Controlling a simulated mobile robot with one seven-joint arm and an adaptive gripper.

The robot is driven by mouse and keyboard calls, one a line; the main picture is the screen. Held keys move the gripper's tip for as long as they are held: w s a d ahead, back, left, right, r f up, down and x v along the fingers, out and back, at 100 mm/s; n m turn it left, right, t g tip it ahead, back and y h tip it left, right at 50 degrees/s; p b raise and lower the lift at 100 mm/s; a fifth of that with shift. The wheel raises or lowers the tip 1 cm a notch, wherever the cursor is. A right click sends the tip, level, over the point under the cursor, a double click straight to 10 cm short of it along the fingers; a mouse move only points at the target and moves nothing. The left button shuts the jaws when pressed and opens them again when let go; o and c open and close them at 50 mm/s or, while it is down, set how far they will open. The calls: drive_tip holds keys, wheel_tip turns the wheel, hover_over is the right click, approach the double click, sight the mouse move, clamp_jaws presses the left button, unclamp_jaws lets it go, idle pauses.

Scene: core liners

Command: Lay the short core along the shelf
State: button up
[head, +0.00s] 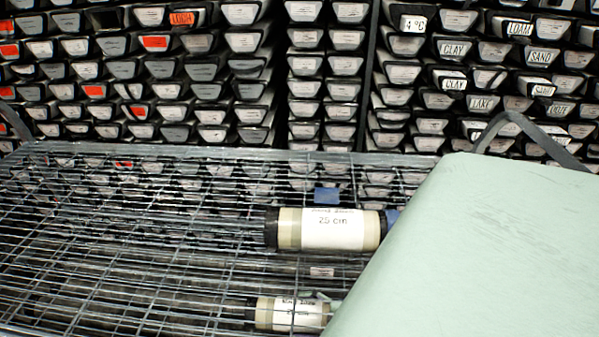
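A short core (330,229), a pale tube with a white label reading "25 cm" and a black cap at its left end, lies sideways over the wire shelf (120,155). I cannot tell whether it touches the wires. A blue patch is at its right end and another blue patch (326,194) is just behind it; I cannot tell what they are. A second, similar labelled tube (290,313) shows lower down, behind the wires, its right end hidden. I do not see my gripper.
A rack of stacked liners (160,75) with white and orange end labels fills the back. Some read "CLAY", "SAND" and "LOAM". The wire shelf left of the core is clear. A large pale green surface blocks the lower right.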

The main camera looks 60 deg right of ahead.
drive_tip(key=shift+w+a+f+p, duration=0.45)
drive_tip(key=shift+w+f+p, duration=0.1)
drive_tip(key=shift+w, duration=2.2)
drive_tip(key=shift+w+a+f+p, duration=0.4)
drive_tip(key=shift+w+a+f, duration=0.15)
drive_tip(key=shift+w, duration=2.2)
drive_tip(key=shift+w+a+f+p, duration=0.4)
drive_tip(key=shift+w+f+p, duration=0.15)
drive_tip(key=shift+w, duration=2.2)
drive_tip(key=o, duration=2)
drive_tip(key=shift+f, duration=0.2)
drive_tip(key=shift+c, duration=0.2)
